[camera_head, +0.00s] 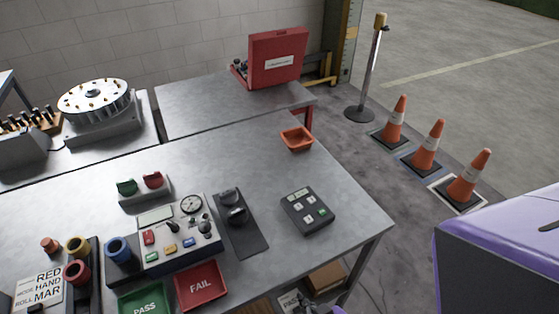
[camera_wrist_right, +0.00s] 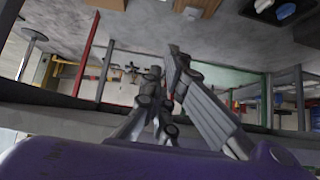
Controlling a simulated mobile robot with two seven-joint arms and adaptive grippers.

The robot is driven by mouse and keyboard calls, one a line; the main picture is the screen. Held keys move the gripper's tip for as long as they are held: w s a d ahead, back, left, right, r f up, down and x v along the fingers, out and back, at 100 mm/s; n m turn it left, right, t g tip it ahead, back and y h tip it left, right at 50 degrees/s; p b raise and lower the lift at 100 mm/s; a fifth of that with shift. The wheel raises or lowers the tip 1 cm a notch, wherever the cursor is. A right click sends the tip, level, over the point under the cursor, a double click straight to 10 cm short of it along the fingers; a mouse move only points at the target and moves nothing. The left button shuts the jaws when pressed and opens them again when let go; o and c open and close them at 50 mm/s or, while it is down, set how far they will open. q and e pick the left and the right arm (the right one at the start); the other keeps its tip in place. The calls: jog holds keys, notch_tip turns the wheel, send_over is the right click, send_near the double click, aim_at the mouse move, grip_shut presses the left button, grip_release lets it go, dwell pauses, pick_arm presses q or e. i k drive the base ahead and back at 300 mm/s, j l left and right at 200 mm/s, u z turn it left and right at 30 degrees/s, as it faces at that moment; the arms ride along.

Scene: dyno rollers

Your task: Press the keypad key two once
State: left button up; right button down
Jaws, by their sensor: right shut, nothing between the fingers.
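The keypad (camera_head: 306,211) is a dark grey box with a small display and several light keys and a green one. It lies on the metal table near its right edge in the head view. The key markings are too small to read, so I cannot tell which key is two. My right gripper (camera_wrist_right: 163,64) shows in the wrist view with its fingers together and nothing between them. It is below or beside the table edge, apart from the keypad. My left gripper is not in view.
Left of the keypad are a black pad with a dark device (camera_head: 238,215), a control box (camera_head: 178,240), a red FAIL tray (camera_head: 201,286) and a green PASS tray (camera_head: 142,302). An orange bin (camera_head: 297,139) stands behind the keypad. Traffic cones (camera_head: 428,147) stand on the floor at right.

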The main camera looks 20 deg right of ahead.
aim_at(312, 200)
jog(key=k+l+u, duration=0.3)
jog(key=l, duration=0.35)
jog(key=k+l+u, duration=0.3)
jog(key=k+l, duration=0.2)
jog(key=i+j, duration=0.35)
jog(key=i, duration=0.1)
